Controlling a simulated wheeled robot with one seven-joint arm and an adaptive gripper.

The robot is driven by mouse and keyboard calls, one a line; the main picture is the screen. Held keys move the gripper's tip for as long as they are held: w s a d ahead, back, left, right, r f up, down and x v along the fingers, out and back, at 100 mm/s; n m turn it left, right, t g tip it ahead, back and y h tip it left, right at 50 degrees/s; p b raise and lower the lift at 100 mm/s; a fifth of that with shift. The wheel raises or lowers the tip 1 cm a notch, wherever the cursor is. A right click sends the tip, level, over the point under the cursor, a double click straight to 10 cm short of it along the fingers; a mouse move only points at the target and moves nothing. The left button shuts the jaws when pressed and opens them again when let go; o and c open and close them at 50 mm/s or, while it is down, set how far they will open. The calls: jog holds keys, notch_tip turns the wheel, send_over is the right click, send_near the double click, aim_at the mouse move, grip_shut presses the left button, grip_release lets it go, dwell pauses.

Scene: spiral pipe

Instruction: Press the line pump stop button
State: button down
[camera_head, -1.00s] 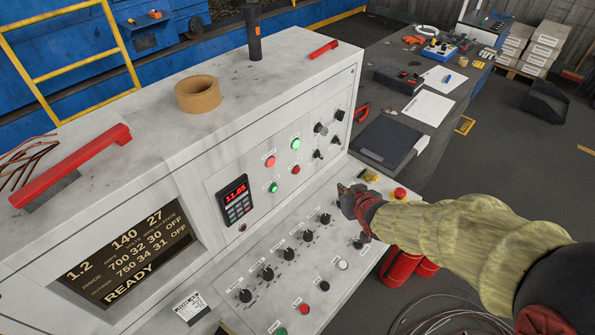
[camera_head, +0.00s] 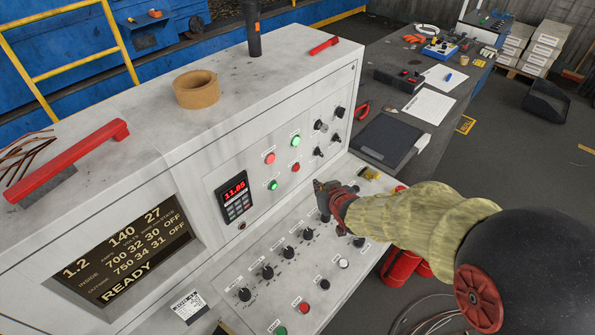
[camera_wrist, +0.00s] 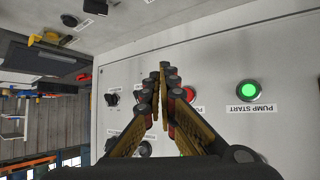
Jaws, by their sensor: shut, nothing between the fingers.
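The grey-white control console has a near-vertical panel with red and green buttons in two rows. In the wrist view a lit green button (camera_wrist: 248,91) is labelled PUMP START. A red button (camera_wrist: 189,93) sits beside it, partly covered by my fingers, its label only partly showing. In the head view these appear to be the lower-row green button (camera_head: 273,185) and red button (camera_head: 296,168). My gripper (camera_head: 321,188) is shut and empty, in front of the panel, right of and below the red button. Its fingertips (camera_wrist: 163,72) show near the red button in the wrist view; contact cannot be told.
Upper-row red (camera_head: 270,158) and green (camera_head: 295,141) buttons are close by. Black knobs (camera_head: 319,151) lie to the right. The sloped desk below carries more knobs (camera_head: 288,252). A keypad display (camera_head: 235,197) is to the left. Tape (camera_head: 196,89) lies on top.

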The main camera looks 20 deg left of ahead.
aim_at(297, 168)
jog(key=shift+w+a+b, duration=0.35)
jog(key=shift+a+b, duration=0.05)
jog(key=shift+a, duration=0.45)
jog(key=shift+w+a+b, duration=0.35)
jog(key=shift+a+b, duration=0.1)
jog(key=shift+a, duration=0.35)
jog(key=shift+w+a+b, duration=0.35)
jog(key=shift+a+b, duration=0.05)
jog(key=shift+a, duration=0.45)
jog(key=shift+a, duration=0.15)
jog(key=shift+w+a+b, duration=0.15)
jog(key=shift+a+b, duration=0.1)
jog(key=shift+b, duration=0.1)
jog(key=shift+w+a+b, duration=0.15)
jog(key=shift+a+b, duration=0.2)
jog(key=shift+d+r, duration=0.1)
jog(key=shift+s+d+p, duration=0.3)
jog(key=shift+d+p, duration=0.2)
jog(key=shift+d, duration=0.15)
dwell(0.3)
